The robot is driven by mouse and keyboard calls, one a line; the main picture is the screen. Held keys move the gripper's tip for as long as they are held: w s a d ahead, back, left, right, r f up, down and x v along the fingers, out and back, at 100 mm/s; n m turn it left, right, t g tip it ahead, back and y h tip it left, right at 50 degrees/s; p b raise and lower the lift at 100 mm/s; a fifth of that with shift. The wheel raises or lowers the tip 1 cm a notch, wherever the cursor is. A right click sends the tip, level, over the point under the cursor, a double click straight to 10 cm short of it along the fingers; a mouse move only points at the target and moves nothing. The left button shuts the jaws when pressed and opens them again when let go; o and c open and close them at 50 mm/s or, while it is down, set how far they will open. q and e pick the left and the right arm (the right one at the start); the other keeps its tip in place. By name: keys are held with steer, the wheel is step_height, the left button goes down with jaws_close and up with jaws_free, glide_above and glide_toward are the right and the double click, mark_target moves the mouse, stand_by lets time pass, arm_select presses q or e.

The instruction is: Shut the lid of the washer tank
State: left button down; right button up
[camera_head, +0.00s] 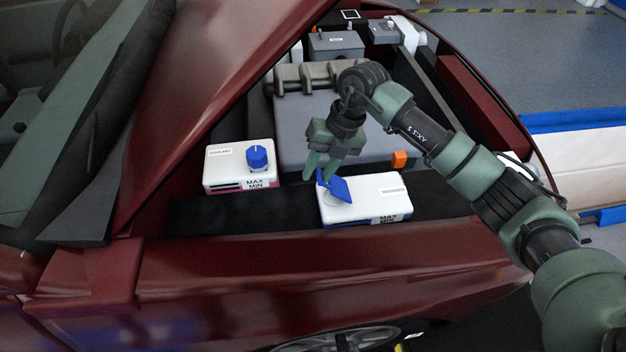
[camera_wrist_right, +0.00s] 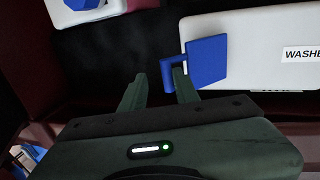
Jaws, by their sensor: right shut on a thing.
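The white washer tank (camera_head: 378,190) sits in the engine bay with a "WASHER" label; it also shows in the wrist view (camera_wrist_right: 262,60). Its blue lid (camera_head: 338,188) stands raised and tilted at the tank's left end, over a round pale area. In the wrist view the lid (camera_wrist_right: 208,62) is a square plate with a small blue tab at its left side. My right gripper (camera_head: 318,170) reaches down from above at the lid's left side. In the wrist view one finger of the gripper (camera_wrist_right: 158,88) overlaps the tab; the exact contact is partly hidden. My left gripper is out of view.
A white coolant tank (camera_head: 225,165) with a blue round cap (camera_head: 257,158) stands to the left. A grey engine cover (camera_head: 290,125) lies behind, with an orange piece (camera_head: 399,160) near the washer tank. The dark red fender (camera_head: 330,265) edges the bay in front.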

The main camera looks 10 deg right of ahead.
steer(key=shift+a+r, duration=0.2)
steer(key=shift+r, duration=0.2)
steer(key=shift+w+d+f, duration=0.1)
steer(key=d+r+p, duration=0.4)
steer(key=d+r, duration=0.2)
steer(key=shift+d, duration=0.25)
stand_by(0.5)
steer(key=shift+r, duration=0.1)
